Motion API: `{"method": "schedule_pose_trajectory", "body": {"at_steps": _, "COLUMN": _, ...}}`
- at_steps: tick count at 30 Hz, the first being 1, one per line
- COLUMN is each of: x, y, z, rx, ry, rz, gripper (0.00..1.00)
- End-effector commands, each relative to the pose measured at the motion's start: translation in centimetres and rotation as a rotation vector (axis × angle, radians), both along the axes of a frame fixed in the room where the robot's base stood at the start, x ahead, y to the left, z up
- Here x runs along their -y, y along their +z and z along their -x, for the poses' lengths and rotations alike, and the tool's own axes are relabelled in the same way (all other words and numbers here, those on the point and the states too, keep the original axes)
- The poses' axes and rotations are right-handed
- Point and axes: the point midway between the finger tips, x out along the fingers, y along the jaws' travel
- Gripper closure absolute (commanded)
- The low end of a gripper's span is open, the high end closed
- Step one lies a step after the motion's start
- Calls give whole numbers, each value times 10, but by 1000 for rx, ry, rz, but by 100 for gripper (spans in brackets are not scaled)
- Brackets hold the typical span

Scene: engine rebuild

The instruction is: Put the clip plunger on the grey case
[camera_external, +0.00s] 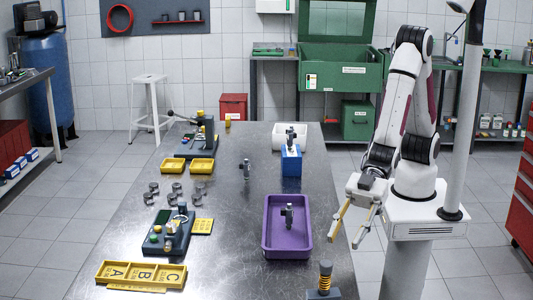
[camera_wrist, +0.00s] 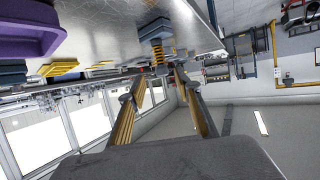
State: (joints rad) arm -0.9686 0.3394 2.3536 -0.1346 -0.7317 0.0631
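No part is labelled as the clip plunger. Similar small grey upright parts show in the external view: one stands on the bare table (camera_external: 246,170), one is on a blue block (camera_external: 291,165), and one is in a purple tray (camera_external: 270,243). I cannot tell which is the clip plunger. A pale open case (camera_external: 279,130) at the far end of the table may be the grey case. My gripper (camera_external: 354,238) is open and empty, off the table's right edge; its spread fingers also show in the wrist view (camera_wrist: 155,98).
A yellow spring post (camera_external: 325,272) on a dark base stands at the near right table corner, also in the wrist view (camera_wrist: 157,42). Grey curved pieces (camera_external: 172,188), yellow trays (camera_external: 141,274) and two dark fixtures (camera_external: 179,238) fill the left side. The table's middle is mostly clear.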

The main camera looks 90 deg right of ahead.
Motion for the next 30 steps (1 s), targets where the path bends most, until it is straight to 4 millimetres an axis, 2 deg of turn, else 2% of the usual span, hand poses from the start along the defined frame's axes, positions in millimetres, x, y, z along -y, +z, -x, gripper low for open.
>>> {"method": "schedule_pose_trajectory", "body": {"at_steps": 5, "x": 4, "y": 2, "z": -4, "rx": -1, "ry": -10, "rz": 4, "gripper": 66}}
{"method": "schedule_pose_trajectory", "body": {"at_steps": 11, "x": 32, "y": 13, "z": -26, "rx": -12, "ry": -72, "rz": 36, "gripper": 66}}
{"method": "schedule_pose_trajectory", "body": {"at_steps": 17, "x": 88, "y": 31, "z": -58, "rx": -43, "ry": -188, "rz": 94, "gripper": 66}}
{"method": "schedule_pose_trajectory", "body": {"at_steps": 21, "x": 136, "y": 43, "z": -76, "rx": -75, "ry": -279, "rz": 139, "gripper": 66}}
{"method": "schedule_pose_trajectory", "body": {"at_steps": 30, "x": 241, "y": 64, "z": -88, "rx": -162, "ry": -467, "rz": 222, "gripper": 66}}
